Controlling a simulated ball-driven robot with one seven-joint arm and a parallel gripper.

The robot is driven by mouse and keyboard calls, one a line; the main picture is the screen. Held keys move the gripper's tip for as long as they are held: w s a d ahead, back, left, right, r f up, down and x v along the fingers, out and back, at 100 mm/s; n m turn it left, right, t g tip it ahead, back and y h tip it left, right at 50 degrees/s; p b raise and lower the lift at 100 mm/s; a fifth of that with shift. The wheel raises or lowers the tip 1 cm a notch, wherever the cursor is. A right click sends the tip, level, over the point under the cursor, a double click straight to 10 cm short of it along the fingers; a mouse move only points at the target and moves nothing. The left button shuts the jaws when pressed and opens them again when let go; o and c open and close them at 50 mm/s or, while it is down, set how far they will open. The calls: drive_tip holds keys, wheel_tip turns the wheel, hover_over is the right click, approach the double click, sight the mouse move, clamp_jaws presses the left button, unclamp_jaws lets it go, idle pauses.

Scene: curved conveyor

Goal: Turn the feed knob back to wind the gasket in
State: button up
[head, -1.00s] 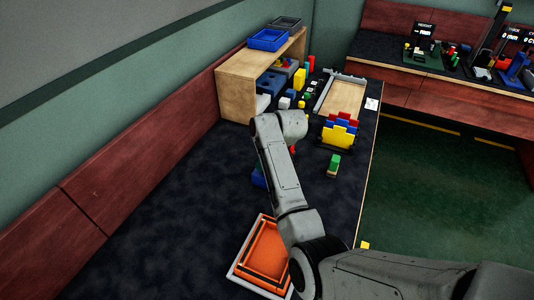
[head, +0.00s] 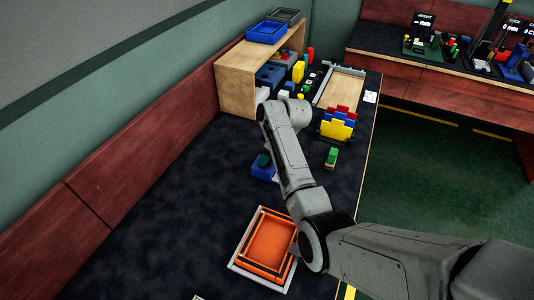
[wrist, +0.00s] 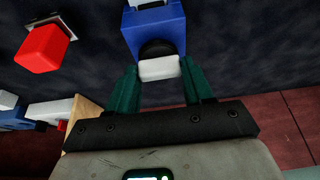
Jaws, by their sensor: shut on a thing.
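In the wrist view, a blue box (wrist: 153,32) stands at the top middle. On its near face is a dark round disc with a white bar (wrist: 159,68) across it, which looks like the feed knob. My gripper (wrist: 160,69) has its two teal fingers on either side of the white bar and is shut on it. In the head view, the blue box (head: 262,172) sits on the dark bench left of my arm, with a dark green piece at its top. A pale piece at the box's top edge in the wrist view may be the gasket, but I cannot tell.
A red block (wrist: 42,48) stands on a grey plate. An orange tray (head: 268,245) lies on the near bench, by my arm. A wooden shelf (head: 236,90) and a yellow, blue and red stack (head: 337,128) stand further back. The left bench is clear.

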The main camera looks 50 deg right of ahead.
drive_tip(key=shift+w, duration=0.1)
drive_tip(key=o, duration=1)
drive_tip(key=shift+o, duration=0.2)
drive_tip(key=v, duration=1.1)
drive_tip(key=shift+f, duration=0.15)
